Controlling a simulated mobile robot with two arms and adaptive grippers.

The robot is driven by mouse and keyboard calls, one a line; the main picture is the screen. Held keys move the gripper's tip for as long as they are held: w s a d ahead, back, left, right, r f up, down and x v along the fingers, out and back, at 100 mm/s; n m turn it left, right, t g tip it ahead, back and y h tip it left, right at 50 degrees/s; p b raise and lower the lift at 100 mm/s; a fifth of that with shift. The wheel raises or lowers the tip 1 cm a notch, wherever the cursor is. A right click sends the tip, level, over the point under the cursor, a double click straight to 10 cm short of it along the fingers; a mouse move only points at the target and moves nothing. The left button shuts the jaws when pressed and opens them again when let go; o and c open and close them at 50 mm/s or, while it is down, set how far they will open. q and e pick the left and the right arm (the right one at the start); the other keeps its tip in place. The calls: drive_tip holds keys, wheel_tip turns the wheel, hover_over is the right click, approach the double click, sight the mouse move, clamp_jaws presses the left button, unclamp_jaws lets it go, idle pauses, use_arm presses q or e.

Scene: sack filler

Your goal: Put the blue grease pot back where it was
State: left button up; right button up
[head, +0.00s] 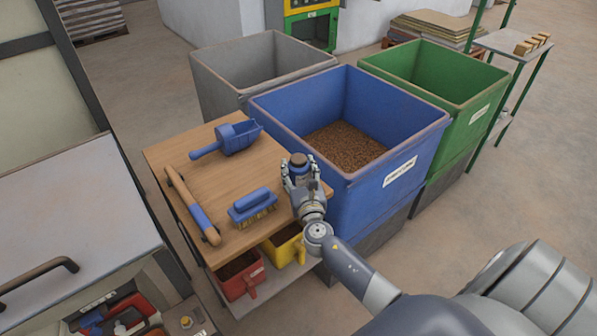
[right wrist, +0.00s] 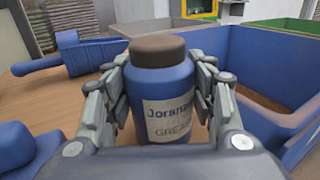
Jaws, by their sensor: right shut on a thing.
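The blue grease pot (right wrist: 165,90) has a brown lid and a pale label reading "GREASE". It stands upright between the fingers of my right gripper (right wrist: 165,105), which is shut on it. In the head view the pot (head: 298,164) and the right gripper (head: 299,180) are over the right edge of the wooden tabletop (head: 225,176), close to the blue bin. I cannot tell whether the pot's base touches the tabletop. My left gripper is not in view.
On the table are a blue scoop (head: 232,138), a blue brush (head: 254,206) and a wooden-handled tool (head: 192,206). The blue bin (head: 400,180) holds brown grain. Red (head: 240,277) and yellow (head: 284,245) containers sit below. The middle of the tabletop is clear.

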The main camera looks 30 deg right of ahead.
drive_tip(key=shift+r, duration=0.1)
drive_tip(key=o, duration=1.3)
drive_tip(key=shift+c, duration=0.2)
drive_tip(key=b+v, duration=0.1)
drive_tip(key=v, duration=1.1)
